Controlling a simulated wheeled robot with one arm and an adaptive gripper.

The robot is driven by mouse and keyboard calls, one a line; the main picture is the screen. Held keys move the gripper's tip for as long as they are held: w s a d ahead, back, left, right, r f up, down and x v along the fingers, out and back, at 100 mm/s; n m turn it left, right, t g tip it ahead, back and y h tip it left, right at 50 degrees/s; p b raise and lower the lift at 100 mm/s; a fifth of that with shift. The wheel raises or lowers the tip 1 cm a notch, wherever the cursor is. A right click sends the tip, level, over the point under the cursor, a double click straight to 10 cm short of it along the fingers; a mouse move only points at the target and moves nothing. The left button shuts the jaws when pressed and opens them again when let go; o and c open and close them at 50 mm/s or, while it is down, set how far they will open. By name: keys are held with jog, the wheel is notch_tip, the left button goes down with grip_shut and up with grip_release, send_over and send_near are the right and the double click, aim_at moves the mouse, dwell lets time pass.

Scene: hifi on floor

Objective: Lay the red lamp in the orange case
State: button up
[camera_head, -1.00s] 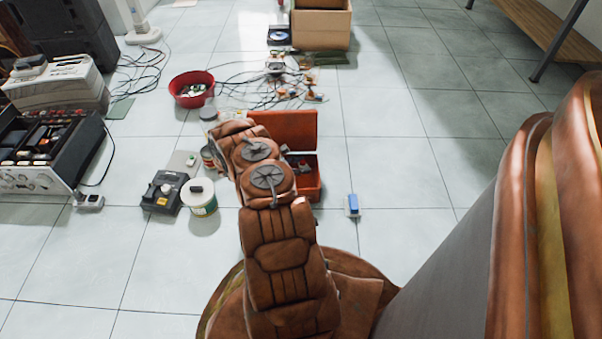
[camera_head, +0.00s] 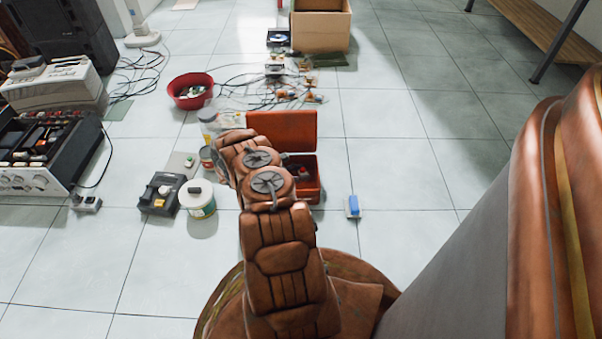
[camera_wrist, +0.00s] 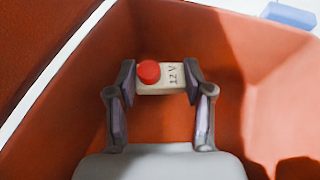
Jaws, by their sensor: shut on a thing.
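The red lamp (camera_wrist: 150,72) is a round red dome on a small beige block marked 12V. My gripper (camera_wrist: 162,78) is shut on the beige block, one finger at each end. In the wrist view the lamp is inside the walls of the orange case (camera_wrist: 60,120), over its bare floor; I cannot tell whether it touches the floor. In the head view the orange case (camera_head: 283,130) stands with its lid raised at the back. A small red spot, likely the lamp, shows in its opening. My arm hides the case's left part and most of the gripper.
A white tub (camera_head: 198,200), a dark charger-like box (camera_head: 161,193) and a can stand left of my arm. A small blue-and-white item (camera_head: 352,206) lies right of the case. A red bowl (camera_head: 190,91) and cables lie behind. Floor to the right is clear.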

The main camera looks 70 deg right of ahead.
jog(key=shift+f, duration=0.25)
jog(key=o, duration=0.9)
jog(key=shift+a+f, duration=0.15)
jog(key=shift+o, duration=0.2)
jog(key=shift+a+r+p, duration=0.1)
jog(key=shift+r+p, duration=0.3)
jog(key=p+v, duration=0.1)
jog(key=v, duration=0.1)
jog(key=p+v, duration=0.1)
jog(key=v, duration=0.1)
jog(key=r+p+v, duration=0.1)
jog(key=v, duration=0.1)
jog(key=shift+d, duration=0.25)
jog(key=shift+v, duration=0.8)
